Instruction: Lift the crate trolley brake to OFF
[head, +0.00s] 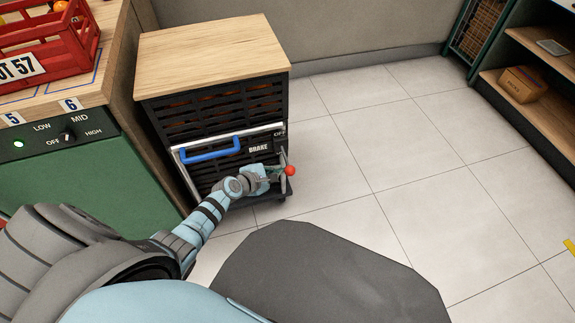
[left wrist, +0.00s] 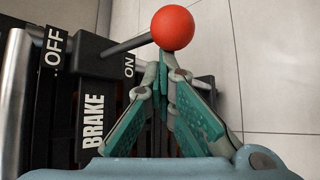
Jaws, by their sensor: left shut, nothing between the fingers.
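The crate trolley (head: 222,105) is a dark slatted crate stack with a wooden top. Its brake panel (head: 262,147) carries the words BRAKE and OFF, and the left wrist view shows the panel (left wrist: 92,110) with OFF and ON. The brake lever is a dark rod (left wrist: 128,44) ending in a red ball (left wrist: 172,28); the ball (head: 290,171) sits well below OFF in the head view. The rod lies near the ON mark. My left gripper (head: 281,174) is shut and empty, its fingertips (left wrist: 168,68) close beside the ball; contact is unclear. My right gripper is out of view.
A blue handle (head: 210,150) is on the trolley front. A green counter (head: 85,170) with a dial and a red crate (head: 45,45) stands at left. A shelf (head: 525,85) with a small box stands at far right. The tiled floor (head: 375,140) between is clear.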

